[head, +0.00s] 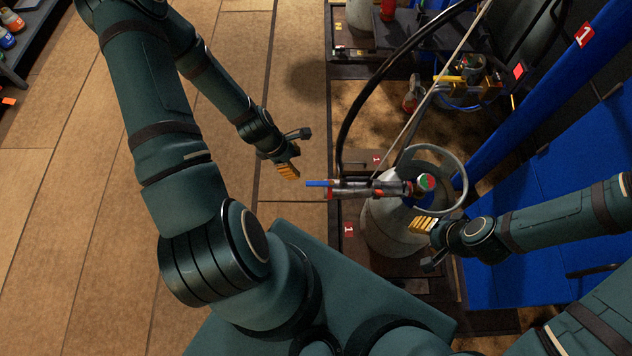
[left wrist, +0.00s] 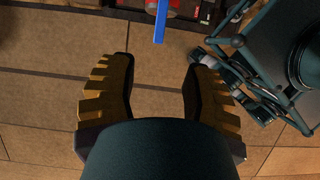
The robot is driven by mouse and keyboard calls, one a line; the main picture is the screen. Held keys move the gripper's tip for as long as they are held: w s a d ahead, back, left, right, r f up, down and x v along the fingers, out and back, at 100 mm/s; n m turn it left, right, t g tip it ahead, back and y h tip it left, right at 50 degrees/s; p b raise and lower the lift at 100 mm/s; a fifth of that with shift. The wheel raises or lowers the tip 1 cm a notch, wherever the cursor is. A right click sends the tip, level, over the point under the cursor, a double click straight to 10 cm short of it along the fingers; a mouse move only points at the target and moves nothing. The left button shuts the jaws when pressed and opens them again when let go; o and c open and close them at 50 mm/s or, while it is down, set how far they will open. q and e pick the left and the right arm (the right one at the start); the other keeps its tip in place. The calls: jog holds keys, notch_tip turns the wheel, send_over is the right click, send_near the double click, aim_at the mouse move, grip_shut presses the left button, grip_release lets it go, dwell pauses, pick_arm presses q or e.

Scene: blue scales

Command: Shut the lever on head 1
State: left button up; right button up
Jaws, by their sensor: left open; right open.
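The filling head 1 (head: 385,188) is a grey metal and black bar lying across the top of a grey gas cylinder (head: 385,230). Its blue lever (head: 318,183) sticks out at the left end. The lever also shows at the top of the left wrist view (left wrist: 161,22), beyond the fingertips and roughly centred between them. My left gripper (head: 289,170) is open and empty, just left of the lever and apart from it; it also shows in the left wrist view (left wrist: 158,64). My right gripper (head: 422,225) is open by the cylinder's right side; whether it touches is unclear.
A ring collar (head: 463,165) surrounds the cylinder's top. A black hose (head: 347,120) arches up from the head. Red number 1 tags (head: 348,229) mark this station. A blue post (head: 540,95) and blue panels stand at the right. Open tiled floor (head: 100,230) lies at the left.

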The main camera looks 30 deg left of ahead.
aim_at(313, 183)
pick_arm(q)
jog(key=b+x, duration=0.3)
jog(key=x, duration=1)
jog(key=shift+f, duration=0.2)
grip_shut()
jog(key=shift+s, duration=0.1)
